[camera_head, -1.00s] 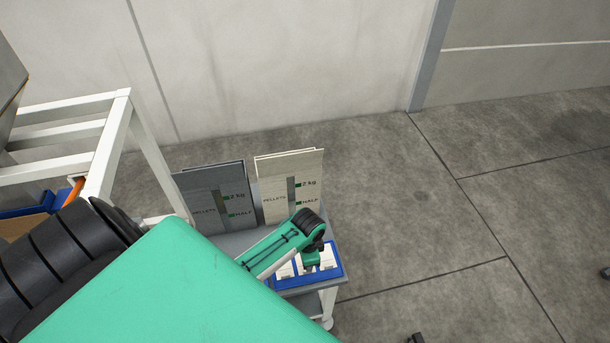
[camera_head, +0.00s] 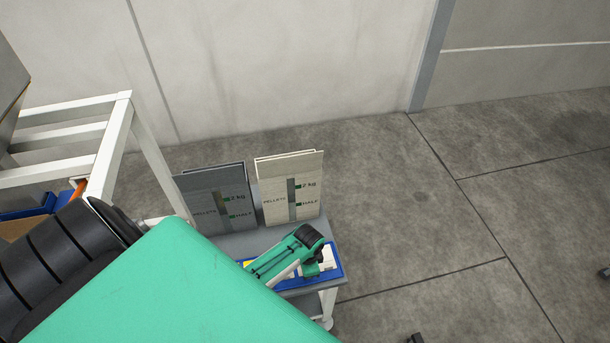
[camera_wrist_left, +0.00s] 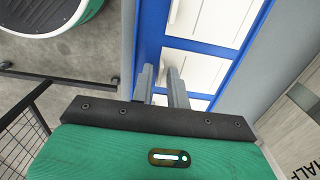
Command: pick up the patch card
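White cards lie in the compartments of a blue tray (camera_head: 290,284) on a small grey stand. The wrist view shows them up close: one card (camera_wrist_left: 226,18) at the top, one (camera_wrist_left: 200,68) below it, and one partly behind the fingers (camera_wrist_left: 192,103). I cannot tell which is the patch card. My left gripper (camera_wrist_left: 160,78) has its two grey fingers apart with nothing visible between them, over the tray's left side. In the head view my left gripper (camera_head: 311,271) is low over the tray, its fingertips hidden. My right gripper is out of view.
A grey pellet bag (camera_head: 213,200) and a cream pellet bag (camera_head: 290,188) stand upright behind the tray on the stand (camera_head: 240,240). A white frame (camera_head: 110,150) stands to the left. The floor to the right is mostly clear.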

